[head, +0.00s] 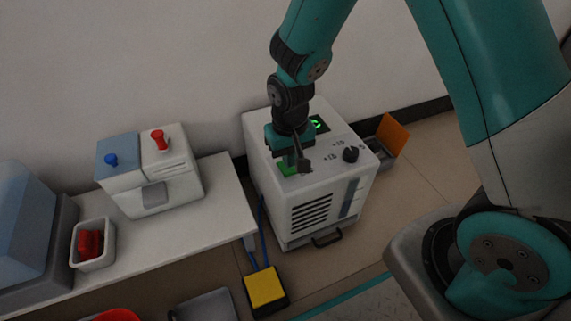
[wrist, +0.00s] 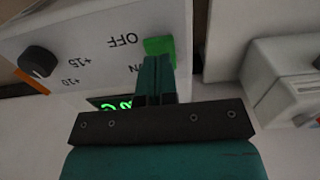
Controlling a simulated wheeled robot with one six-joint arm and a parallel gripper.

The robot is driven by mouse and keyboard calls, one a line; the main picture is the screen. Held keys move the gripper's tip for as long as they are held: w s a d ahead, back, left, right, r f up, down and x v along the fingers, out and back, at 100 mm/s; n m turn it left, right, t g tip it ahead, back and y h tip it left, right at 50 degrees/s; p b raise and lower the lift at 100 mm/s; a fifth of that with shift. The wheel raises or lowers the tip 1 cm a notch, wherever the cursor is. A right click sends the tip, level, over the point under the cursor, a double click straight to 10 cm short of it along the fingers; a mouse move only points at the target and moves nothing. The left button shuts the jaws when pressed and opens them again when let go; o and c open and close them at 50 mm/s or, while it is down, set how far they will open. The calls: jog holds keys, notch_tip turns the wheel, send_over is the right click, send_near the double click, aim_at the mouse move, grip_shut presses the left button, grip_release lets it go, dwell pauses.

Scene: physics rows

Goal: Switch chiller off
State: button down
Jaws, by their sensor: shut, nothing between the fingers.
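The chiller is a white box (head: 308,195) with a vented front. Its top carries a lit green display (head: 318,124) and a black knob (head: 350,154). A green switch (head: 287,169) sits on the top, partly behind my gripper (head: 301,163). In the wrist view, the green switch (wrist: 159,46) is beside the upside-down OFF and partly hidden ON labels. My gripper (wrist: 154,62) is shut and empty, pointing down, with its fingertips at the near edge of the switch. I cannot tell whether they touch it. The display (wrist: 112,102) glows with digits.
Left of the chiller, a white table (head: 228,205) holds a device (head: 150,175) with red and blue knobs and a bin (head: 93,255) with a red item. A yellow-topped box (head: 265,288) is on the floor. An orange flap (head: 392,134) stands behind right.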

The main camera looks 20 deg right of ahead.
jog(key=shift+f+b, duration=0.7)
jog(key=shift+f, duration=0.65)
dwell(1.0)
notch_tip(320, 180, up, 7)
jog(key=p, duration=0.7)
jog(key=shift+r, duration=0.1)
dwell(0.4)
